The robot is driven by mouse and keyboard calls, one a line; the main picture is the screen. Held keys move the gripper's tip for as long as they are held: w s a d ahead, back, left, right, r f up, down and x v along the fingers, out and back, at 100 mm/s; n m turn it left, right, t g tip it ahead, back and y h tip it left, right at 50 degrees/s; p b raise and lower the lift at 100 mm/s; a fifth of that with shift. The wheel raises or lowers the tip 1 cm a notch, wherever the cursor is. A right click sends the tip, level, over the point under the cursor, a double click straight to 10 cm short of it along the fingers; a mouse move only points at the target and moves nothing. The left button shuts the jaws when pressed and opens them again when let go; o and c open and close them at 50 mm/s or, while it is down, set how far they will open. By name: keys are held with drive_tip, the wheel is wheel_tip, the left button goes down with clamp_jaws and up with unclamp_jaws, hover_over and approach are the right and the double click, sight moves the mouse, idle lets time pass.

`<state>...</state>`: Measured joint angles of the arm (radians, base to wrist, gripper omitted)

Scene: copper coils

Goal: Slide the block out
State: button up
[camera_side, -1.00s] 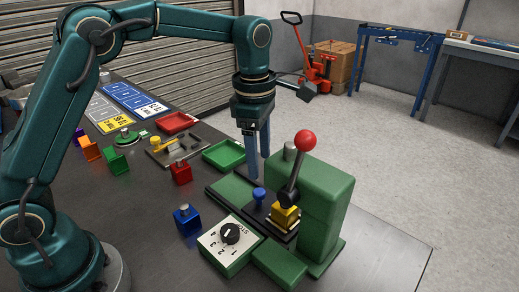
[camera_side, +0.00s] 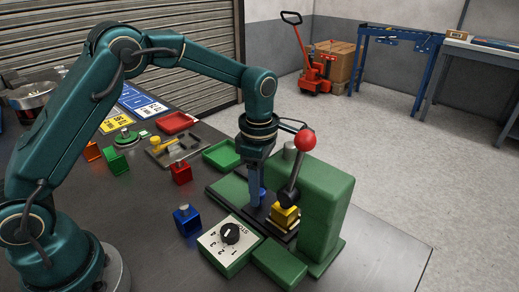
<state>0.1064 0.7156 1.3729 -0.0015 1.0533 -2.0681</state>
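A yellow block (camera_side: 285,217) sits on the dark slide plate (camera_side: 277,229) of a green press (camera_side: 325,205), right beneath the dark hub of its lever. The lever ends in a red ball (camera_side: 305,140) and leans up to the right. My gripper (camera_side: 257,200) points down at the left part of the slide, left of the block. Its fingers are at the blue knob, which they largely cover. I cannot tell whether they are closed on it.
A white-topped dial box (camera_side: 228,238) stands in front of the slide, with a blue block (camera_side: 187,219) to its left. A red block (camera_side: 181,173), a green tray (camera_side: 221,155) and a red tray (camera_side: 176,123) lie farther back.

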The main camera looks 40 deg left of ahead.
clamp_jaws()
idle(1.2)
